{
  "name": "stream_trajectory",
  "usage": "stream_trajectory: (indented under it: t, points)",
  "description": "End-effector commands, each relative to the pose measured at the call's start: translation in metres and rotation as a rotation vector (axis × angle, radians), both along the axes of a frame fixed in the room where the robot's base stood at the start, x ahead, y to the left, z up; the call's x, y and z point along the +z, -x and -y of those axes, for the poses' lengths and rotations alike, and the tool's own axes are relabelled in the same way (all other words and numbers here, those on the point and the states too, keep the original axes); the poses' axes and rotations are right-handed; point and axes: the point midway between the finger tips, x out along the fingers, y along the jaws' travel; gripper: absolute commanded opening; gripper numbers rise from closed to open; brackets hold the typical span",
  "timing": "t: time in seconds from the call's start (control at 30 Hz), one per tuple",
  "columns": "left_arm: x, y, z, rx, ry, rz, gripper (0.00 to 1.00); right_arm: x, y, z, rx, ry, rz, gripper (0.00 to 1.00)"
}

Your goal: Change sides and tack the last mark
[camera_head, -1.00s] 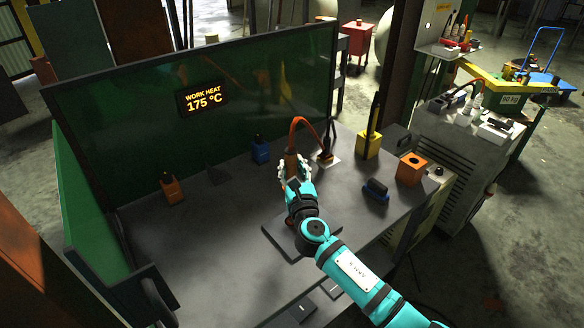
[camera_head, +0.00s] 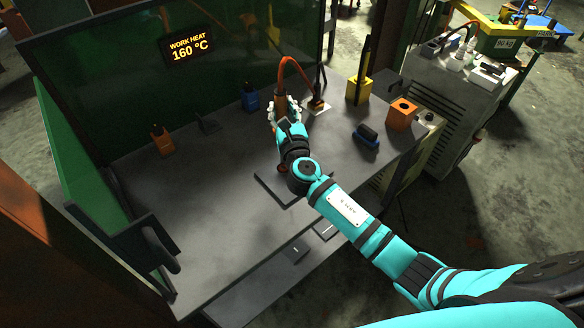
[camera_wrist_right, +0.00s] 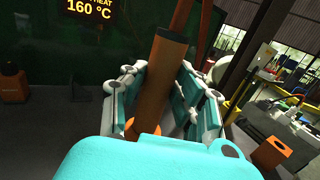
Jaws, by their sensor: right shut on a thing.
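My right gripper (camera_head: 284,113) is shut on an orange-brown torch handle (camera_head: 281,102) above the back half of the grey bench (camera_head: 190,195). In the right wrist view the handle (camera_wrist_right: 162,80) stands tilted between the fingers. An orange cable (camera_head: 290,62) arches from it down to a small white base (camera_head: 319,108) on its right. The torch's tip is hidden, and I cannot make out any marks. A dark flat plate (camera_head: 268,184) lies on the bench, partly under my forearm. The sign on the green screen reads work heat 160 °C (camera_head: 188,46). My left gripper is not in view.
An orange holder (camera_head: 162,141), a small dark piece (camera_head: 207,124) and a blue holder (camera_head: 249,98) line the back. A yellow block (camera_head: 358,91), a blue-black tool (camera_head: 366,136) and an orange block with a hole (camera_head: 402,115) stand right. The bench's left front is clear.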

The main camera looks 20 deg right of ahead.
Motion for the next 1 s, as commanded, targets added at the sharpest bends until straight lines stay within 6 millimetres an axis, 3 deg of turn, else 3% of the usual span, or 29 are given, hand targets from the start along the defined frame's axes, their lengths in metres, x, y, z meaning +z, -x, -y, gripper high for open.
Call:
stream_trajectory:
  t: [0.23, 0.4, 0.57, 1.0]
  points:
    - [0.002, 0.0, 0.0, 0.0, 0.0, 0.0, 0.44, 0.003, -0.001, 0.001, -0.001, -0.001, 0.003, 0.0]
    - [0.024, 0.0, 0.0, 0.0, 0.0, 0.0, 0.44, 0.017, -0.008, 0.018, -0.005, -0.003, 0.007, 0.0]
    - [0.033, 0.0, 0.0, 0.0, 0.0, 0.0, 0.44, 0.013, -0.012, 0.031, -0.001, -0.002, 0.0, 0.0]
    - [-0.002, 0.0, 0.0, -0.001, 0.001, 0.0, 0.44, -0.023, -0.012, 0.032, 0.0, -0.001, 0.0, 0.0]
